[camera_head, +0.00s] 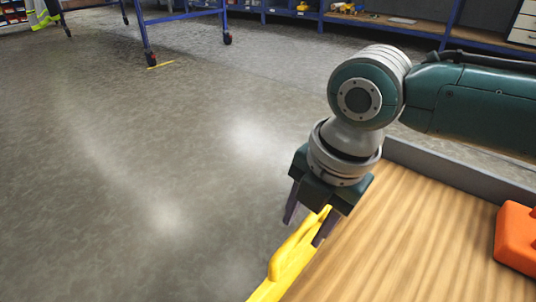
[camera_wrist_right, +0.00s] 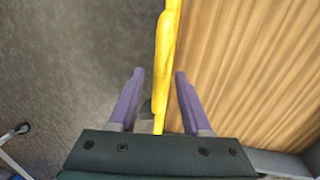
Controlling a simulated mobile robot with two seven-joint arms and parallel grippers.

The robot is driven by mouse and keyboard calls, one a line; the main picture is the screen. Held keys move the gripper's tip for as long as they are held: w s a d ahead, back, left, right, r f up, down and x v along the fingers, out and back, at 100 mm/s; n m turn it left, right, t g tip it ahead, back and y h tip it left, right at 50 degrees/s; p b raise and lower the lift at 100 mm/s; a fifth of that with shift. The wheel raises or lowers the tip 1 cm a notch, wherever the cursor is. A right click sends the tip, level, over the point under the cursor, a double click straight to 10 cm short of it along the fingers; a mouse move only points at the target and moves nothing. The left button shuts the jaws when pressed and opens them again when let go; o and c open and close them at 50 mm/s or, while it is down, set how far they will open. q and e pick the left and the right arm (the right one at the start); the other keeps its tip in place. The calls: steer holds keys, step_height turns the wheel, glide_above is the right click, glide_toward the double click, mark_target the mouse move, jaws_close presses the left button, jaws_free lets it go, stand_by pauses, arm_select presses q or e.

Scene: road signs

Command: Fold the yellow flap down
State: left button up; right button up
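The yellow flap (camera_head: 290,257) stands up along the left edge of the wooden surface in the head view. In the right wrist view the yellow flap (camera_wrist_right: 162,65) runs as a narrow upright strip, seen nearly edge-on. My right gripper (camera_head: 304,232) is open above the flap's far end. Its two purple fingers (camera_wrist_right: 158,74) lie on either side of the flap, with a gap to each side in the wrist view. Whether a finger touches the flap cannot be told. The flap's near end runs out of the head view. My left gripper is not in view.
The wooden surface (camera_head: 410,240) has a grey raised rim (camera_head: 455,172) at its far side. An orange object (camera_head: 517,238) lies on it at the right. Open grey floor (camera_head: 130,180) lies left of the flap. A blue wheeled frame (camera_head: 185,15) stands at the back.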

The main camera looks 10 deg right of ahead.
jaws_close()
stand_by(1.2)
